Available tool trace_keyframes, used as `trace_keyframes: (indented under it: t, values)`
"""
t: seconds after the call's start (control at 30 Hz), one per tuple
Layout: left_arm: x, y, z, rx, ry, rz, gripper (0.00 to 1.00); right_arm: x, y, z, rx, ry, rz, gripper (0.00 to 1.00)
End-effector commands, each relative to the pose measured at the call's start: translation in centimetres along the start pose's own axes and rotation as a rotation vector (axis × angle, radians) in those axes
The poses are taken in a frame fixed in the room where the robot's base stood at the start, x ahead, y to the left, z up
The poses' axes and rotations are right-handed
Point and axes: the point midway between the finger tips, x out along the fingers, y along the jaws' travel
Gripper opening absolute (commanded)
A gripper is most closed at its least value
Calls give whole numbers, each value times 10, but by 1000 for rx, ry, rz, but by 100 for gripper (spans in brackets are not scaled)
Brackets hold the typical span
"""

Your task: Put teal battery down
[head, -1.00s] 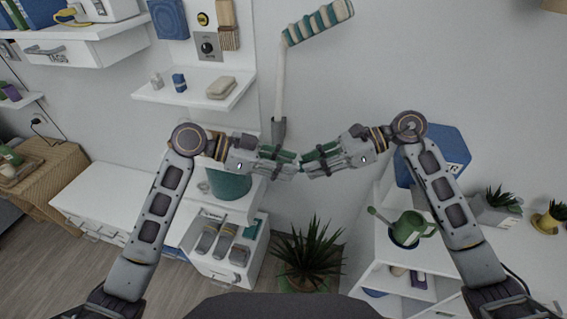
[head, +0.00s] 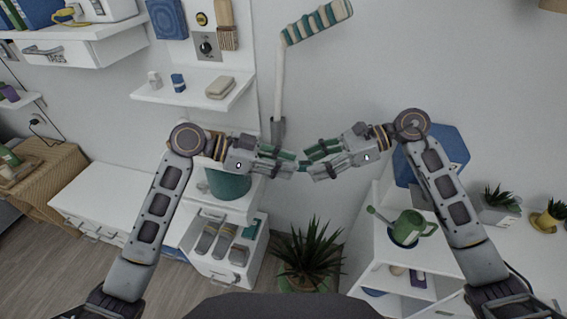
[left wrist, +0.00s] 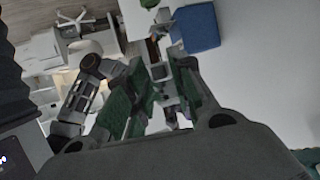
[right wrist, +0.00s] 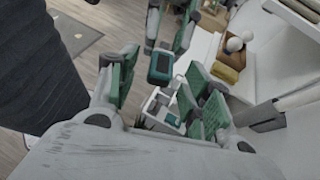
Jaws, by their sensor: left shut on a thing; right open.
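The teal battery (right wrist: 160,68) shows in the right wrist view, held at the tips of my left gripper (right wrist: 168,45). In the head view my left gripper (head: 292,163) is raised in front of the wall, shut on the battery, which is barely discernible there. My right gripper (head: 308,164) is open and empty just to the right, its fingertips facing the left gripper with a small gap. The left wrist view shows the left fingers (left wrist: 160,95) close up; the battery cannot be made out clearly there.
Below the left arm is an open drawer (head: 218,268) with several grey items and a teal piece. A teal pot (head: 228,185) stands above it. A spiky plant (head: 308,255) is below the grippers. A green watering can (head: 408,228) stands on the right desk.

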Motion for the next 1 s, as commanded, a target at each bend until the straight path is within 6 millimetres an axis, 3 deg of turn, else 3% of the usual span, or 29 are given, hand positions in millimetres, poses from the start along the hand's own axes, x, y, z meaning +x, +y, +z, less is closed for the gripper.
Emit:
trace_keyframes:
  t: [0.7,1.0]
  values:
    - [0,0,0,0,0,0,0,-94,-1,0,0,2,-2,49]
    - [0,0,0,0,0,0,0,-111,0,0,0,0,0,49]
